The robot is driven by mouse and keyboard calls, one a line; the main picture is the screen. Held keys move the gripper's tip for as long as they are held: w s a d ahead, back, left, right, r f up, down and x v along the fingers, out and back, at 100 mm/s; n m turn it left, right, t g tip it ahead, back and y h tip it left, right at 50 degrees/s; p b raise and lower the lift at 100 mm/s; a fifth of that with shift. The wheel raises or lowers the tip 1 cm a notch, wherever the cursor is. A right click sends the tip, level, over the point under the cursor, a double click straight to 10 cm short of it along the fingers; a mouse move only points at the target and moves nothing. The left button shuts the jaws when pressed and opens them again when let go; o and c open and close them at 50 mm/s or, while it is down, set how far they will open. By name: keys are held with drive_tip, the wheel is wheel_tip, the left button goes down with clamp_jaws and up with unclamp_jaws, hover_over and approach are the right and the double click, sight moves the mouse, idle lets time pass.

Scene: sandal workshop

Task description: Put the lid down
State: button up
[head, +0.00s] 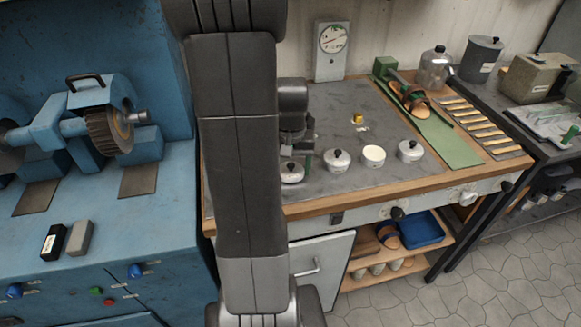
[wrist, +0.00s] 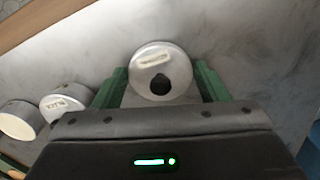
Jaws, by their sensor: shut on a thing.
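The lid (wrist: 150,58) is a pale round disc with a dark knob and a small label. It sits between the two green fingers of my gripper (wrist: 160,82) in the wrist view, which are shut on its sides. In the head view, the lid (head: 292,177) and my gripper (head: 297,162) are low over the grey bench top (head: 335,205), at the left of the pots. I cannot tell whether the lid touches the bench. An open white pot (head: 374,157) shows a cream inside; it also shows in the wrist view (wrist: 20,121).
A knobbed, lidded pot (head: 337,162) stands between the lid and the open pot; another lidded pot (head: 410,152) is to the right. A small yellow block (head: 357,118) lies behind. A green mat (head: 450,148) with a sandal (head: 410,100) is farther right. Bare bench surrounds the lid.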

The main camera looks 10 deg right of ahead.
sight(291, 166)
drive_tip(key=shift+f, duration=0.3)
drive_tip(key=shift+f, duration=0.2)
drive_tip(key=o, duration=1)
drive_tip(key=shift+c, duration=0.2)
drive_tip(key=shift+r, duration=0.1)
wheel_tip(291, 166, up, 12)
drive_tip(key=shift+r, duration=0.15)
